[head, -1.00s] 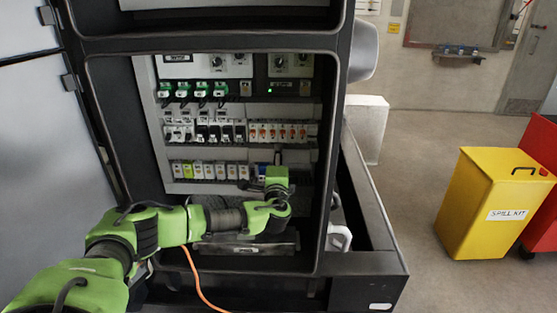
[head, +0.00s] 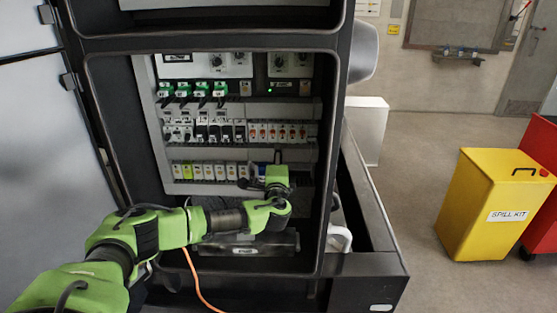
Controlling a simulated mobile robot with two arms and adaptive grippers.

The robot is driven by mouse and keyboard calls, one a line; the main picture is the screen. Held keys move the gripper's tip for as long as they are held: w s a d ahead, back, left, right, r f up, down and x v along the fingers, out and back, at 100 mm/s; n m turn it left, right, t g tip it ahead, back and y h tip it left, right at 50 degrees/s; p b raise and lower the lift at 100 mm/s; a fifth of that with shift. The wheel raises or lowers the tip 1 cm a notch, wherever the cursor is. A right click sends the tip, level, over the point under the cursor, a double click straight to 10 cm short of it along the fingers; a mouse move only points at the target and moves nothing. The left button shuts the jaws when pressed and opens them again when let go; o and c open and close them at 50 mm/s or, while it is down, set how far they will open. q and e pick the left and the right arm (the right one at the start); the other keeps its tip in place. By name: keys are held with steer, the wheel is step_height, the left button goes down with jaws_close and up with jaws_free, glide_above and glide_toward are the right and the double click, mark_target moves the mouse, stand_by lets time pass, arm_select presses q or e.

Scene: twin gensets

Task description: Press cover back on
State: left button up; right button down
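An open cabinet (head: 325,190) holds a grey panel with rows of electrical modules. My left arm reaches in from the left, and its gripper (head: 247,184) is at the lower row of modules, near its right end. The gripper is small and partly hidden by its own wrist, so I cannot tell whether it is open or shut, or whether it holds anything. I cannot make out the cover with certainty; the grey trunking strip (head: 215,154) runs above the lower row. My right gripper is not in view.
The cabinet's side frame stands close to the right of my wrist. An open door (head: 45,160) is at the left. An orange cable (head: 195,278) hangs below my arm.

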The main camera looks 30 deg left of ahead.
arm_select(q)
steer(key=o, duration=0.4)
steer(key=shift+c, duration=0.2)
steer(key=v, duration=1.2)
steer(key=shift+f, duration=0.15)
